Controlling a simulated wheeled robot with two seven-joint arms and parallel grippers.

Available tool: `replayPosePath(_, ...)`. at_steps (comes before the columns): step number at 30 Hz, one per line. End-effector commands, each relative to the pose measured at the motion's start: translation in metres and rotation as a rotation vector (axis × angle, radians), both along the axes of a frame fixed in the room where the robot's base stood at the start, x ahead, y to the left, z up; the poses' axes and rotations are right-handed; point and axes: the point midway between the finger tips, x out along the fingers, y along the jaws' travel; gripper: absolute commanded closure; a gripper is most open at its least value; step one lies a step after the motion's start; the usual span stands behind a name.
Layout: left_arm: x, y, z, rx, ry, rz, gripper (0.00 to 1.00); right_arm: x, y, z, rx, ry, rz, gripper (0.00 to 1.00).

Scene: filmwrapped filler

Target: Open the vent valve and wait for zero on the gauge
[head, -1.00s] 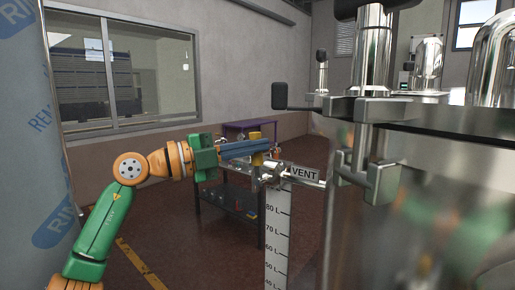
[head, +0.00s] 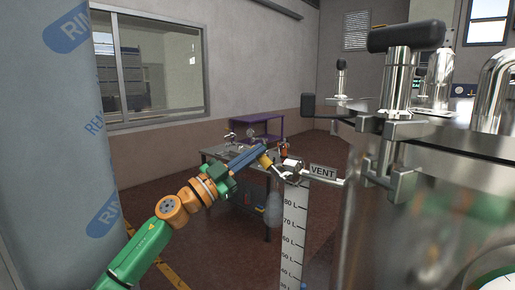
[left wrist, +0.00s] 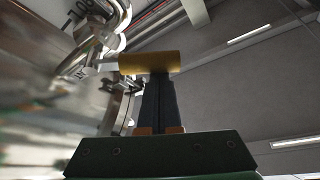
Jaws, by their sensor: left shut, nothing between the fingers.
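The vent valve (head: 292,168) is a silver fitting on a pipe at the vessel's left side, next to a VENT label (head: 323,171). Its yellow handle (head: 265,161) tilts to the left of the fitting. My left gripper (head: 262,154) is shut with nothing between its fingers, its tips up against or very near the yellow handle. In the left wrist view the yellow handle (left wrist: 150,63) lies across the fingertips; I cannot tell if they touch. Part of a white round dial, probably the gauge (head: 494,272), shows at the lower right, cut off and unreadable. My right gripper is out of view.
The steel vessel (head: 440,220) with clamps and a black-knobbed post fills the right. A litre scale (head: 293,235) hangs below the valve. A film-wrapped column (head: 55,150) stands at left. A workbench (head: 240,190) stands behind the arm.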

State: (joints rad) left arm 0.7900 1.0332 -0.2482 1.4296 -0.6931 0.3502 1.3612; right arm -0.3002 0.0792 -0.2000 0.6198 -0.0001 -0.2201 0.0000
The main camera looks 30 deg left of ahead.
Motion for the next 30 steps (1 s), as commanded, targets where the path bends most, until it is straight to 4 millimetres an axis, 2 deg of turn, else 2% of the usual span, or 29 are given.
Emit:
replayPosePath(9,0.002,0.01,-0.019,-0.267,0.039,-0.002,1.0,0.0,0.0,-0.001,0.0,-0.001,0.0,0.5)
replayPosePath(18,0.002,0.015,-0.032,-0.268,0.039,-0.001,1.0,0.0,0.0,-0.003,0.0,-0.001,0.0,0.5)
replayPosePath(30,0.002,0.016,-0.037,-0.265,0.036,-0.002,1.0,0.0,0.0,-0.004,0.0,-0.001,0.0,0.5)
